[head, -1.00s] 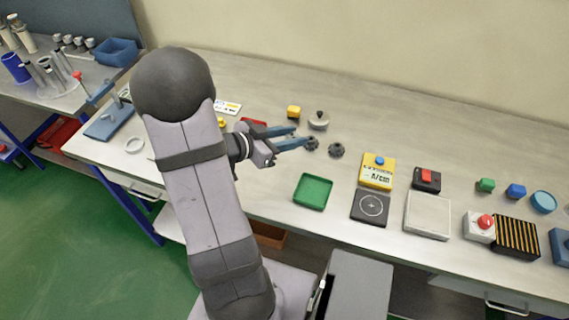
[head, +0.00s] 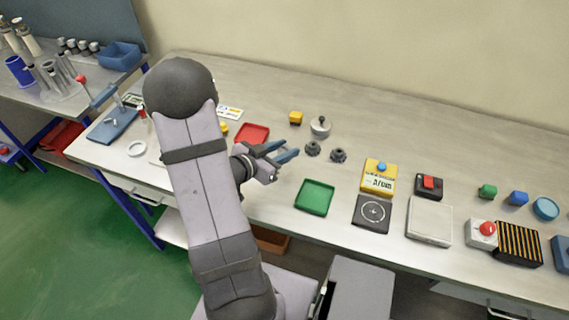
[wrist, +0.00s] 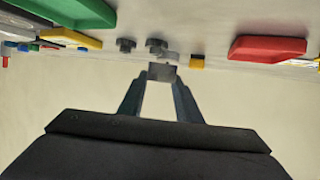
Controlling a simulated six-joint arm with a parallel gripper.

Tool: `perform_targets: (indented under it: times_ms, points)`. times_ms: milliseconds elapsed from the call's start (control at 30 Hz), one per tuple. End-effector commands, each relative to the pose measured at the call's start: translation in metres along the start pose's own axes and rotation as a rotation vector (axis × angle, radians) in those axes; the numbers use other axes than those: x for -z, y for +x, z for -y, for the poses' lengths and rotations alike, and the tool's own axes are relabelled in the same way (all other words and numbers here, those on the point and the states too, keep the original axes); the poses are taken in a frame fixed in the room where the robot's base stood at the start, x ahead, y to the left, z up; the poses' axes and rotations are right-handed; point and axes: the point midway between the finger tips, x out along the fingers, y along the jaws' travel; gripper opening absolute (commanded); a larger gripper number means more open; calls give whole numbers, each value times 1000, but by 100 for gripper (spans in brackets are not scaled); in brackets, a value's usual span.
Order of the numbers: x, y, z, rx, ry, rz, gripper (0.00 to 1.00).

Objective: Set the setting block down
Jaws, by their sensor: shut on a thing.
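My gripper (head: 285,152) is over the bench, between the red tray (head: 252,133) and the green tray (head: 315,197). In the wrist view my gripper (wrist: 161,78) has its two blue-grey fingers closing on a small grey block (wrist: 162,72), which I take to be the setting block. It sits between the fingertips. In the head view the block is too small to make out, and I cannot tell its height above the bench.
Two dark knobbed parts (head: 313,149) (head: 338,155), a grey-lidded piece (head: 320,127) and a yellow block (head: 295,118) stand just beyond the gripper. A yellow device (head: 379,178) and a black pad (head: 372,213) lie right. Bare bench lies around the gripper.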

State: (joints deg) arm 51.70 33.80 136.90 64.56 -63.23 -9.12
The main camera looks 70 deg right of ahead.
Motion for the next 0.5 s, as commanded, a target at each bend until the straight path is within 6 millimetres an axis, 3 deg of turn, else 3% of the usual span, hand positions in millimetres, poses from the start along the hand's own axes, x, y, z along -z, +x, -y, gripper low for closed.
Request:
perform_targets:
  times_ms: [100, 500]
  points:
    - [-12, 5, -1, -1, -1, 1, 2]
    - [-23, 10, 0, -1, 0, -1, 2]
